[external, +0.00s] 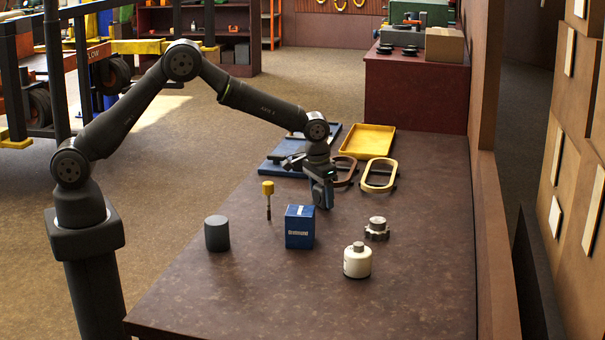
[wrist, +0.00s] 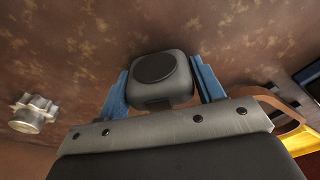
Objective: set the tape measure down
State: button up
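The tape measure (wrist: 158,80) is a dark grey, rounded case with a black round disc on its face, in the middle of the wrist view. My gripper (wrist: 162,88) has its two blue fingers against the left and right sides of the case and is shut on it. In the external view my gripper (external: 322,197) points down low over the brown workbench (external: 400,290), behind the blue box. The tape measure cannot be made out there. Whether its underside touches the bench cannot be told.
Near my gripper are a blue box (external: 300,228), a yellow-headed tool (external: 268,198), a dark cylinder (external: 217,233), a white bottle (external: 357,261) and a metal fitting (external: 377,229). Behind are oval handles (external: 379,175), a yellow tray (external: 368,140) and a blue tray (external: 275,160). The front right is clear.

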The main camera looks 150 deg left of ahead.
aim_at(318, 187)
jog(key=o, duration=0.3)
jog(key=shift+r, duration=0.1)
jog(key=r, duration=0.4)
jog(key=d+r, duration=0.1)
jog(key=r, duration=0.7)
jog(key=shift+d+r, duration=0.1)
jog(key=shift+d, duration=0.15)
jog(key=f, duration=0.4)
jog(key=a+f, duration=0.1)
jog(key=f, duration=0.7)
jog(key=shift+a+f, duration=0.1)
jog(key=shift+a, duration=0.2)
notch_tip(318, 187, up, 4)
jog(key=shift+r, duration=0.1)
